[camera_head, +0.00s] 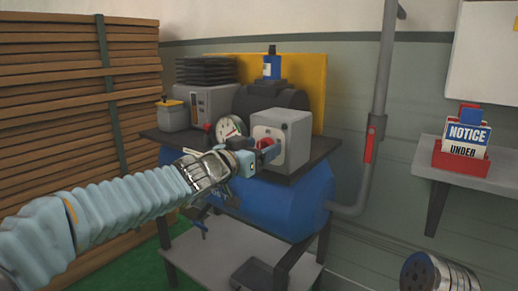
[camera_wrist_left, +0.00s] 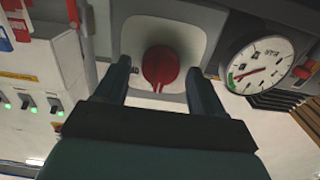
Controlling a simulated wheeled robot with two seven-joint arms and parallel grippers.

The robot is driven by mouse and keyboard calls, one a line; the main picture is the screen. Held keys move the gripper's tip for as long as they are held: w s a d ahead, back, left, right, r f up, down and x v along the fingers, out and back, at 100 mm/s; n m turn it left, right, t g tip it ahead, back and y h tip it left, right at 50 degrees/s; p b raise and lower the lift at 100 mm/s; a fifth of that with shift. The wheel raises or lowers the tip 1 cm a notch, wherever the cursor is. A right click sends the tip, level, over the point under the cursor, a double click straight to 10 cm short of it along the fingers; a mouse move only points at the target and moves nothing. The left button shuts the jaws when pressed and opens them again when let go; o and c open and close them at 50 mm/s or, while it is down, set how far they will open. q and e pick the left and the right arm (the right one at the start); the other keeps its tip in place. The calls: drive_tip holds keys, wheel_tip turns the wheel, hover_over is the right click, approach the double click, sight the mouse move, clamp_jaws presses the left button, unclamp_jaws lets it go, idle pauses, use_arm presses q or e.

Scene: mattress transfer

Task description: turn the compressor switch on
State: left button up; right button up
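The compressor switch is a red knob (camera_wrist_left: 160,68) on a pale plate of a grey switch box (camera_head: 296,128) that stands on top of the blue compressor (camera_head: 290,205). My left gripper (camera_head: 266,154) reaches in from the left to the front of that box. In the left wrist view its two fingers (camera_wrist_left: 159,78) are spread, one on each side of the red knob, with gaps between them and the knob. In the head view the gripper hides most of the knob. I cannot tell the knob's on or off position. My right gripper is not in view.
A round pressure gauge (camera_head: 230,127) is left of the switch box, close to my left arm. A grey pipe (camera_head: 383,75) with a red handle stands to the right. A wall shelf (camera_head: 478,174) holds a notice sign (camera_head: 466,134). Stacked brown boards (camera_head: 75,110) fill the left.

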use_arm(q)
drive_tip(key=c, duration=1)
drive_tip(key=m+b, duration=0.1)
drive_tip(key=m, duration=0.5)
drive_tip(key=m+b, duration=0.1)
drive_tip(key=m, duration=0.5)
drive_tip(key=shift+s+d+f, duration=0.1)
drive_tip(key=shift+d+f, duration=0.05)
drive_tip(key=shift+f, duration=0.05)
drive_tip(key=o, duration=1)
